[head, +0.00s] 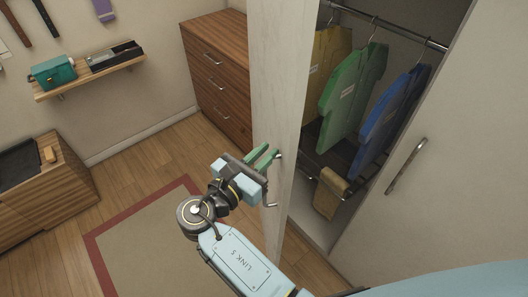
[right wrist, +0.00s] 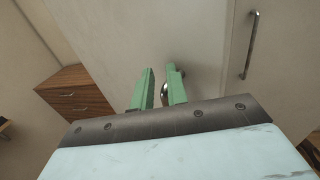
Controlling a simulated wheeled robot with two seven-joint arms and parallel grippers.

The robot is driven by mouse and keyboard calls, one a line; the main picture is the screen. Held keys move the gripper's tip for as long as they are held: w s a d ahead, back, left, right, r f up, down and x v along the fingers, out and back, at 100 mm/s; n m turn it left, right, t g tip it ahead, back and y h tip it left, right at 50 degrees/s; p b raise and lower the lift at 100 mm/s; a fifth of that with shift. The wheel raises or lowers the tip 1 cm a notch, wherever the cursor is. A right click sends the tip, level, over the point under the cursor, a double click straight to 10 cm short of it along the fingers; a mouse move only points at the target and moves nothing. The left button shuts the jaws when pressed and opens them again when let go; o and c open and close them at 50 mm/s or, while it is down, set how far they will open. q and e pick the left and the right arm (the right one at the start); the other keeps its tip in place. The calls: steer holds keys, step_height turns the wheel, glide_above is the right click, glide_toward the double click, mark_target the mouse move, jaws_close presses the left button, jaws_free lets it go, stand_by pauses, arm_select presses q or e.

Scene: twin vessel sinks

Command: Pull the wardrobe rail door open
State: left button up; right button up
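The pale wardrobe door (head: 278,75) stands open, and hanging clothes show in the gap to its right. Its metal bar handle (head: 270,204) is partly hidden by my right gripper (head: 268,158). The green fingers are apart, at the upper part of this handle. In the right wrist view, the fingers of the right gripper (right wrist: 160,88) have a clear gap. The handle (right wrist: 166,89) shows beside and behind the right-hand finger; I cannot tell whether they touch. The clothes rail (head: 395,27) holds yellow, green and blue garments. My left gripper is not in view.
The other wardrobe door (head: 450,150) is at the right, with its own bar handle (head: 406,165). A wooden drawer chest (head: 215,75) stands behind the open door. A rug (head: 150,245) lies on the floor. A wall shelf (head: 90,75) and a low cabinet (head: 45,200) are at the left.

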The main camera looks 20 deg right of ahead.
mark_target(279, 127)
step_height(279, 127, up, 4)
steer(key=shift+f+p, duration=0.2)
steer(key=shift+p, duration=1.05)
steer(key=shift+r, duration=0.5)
steer(key=shift+c, duration=0.3)
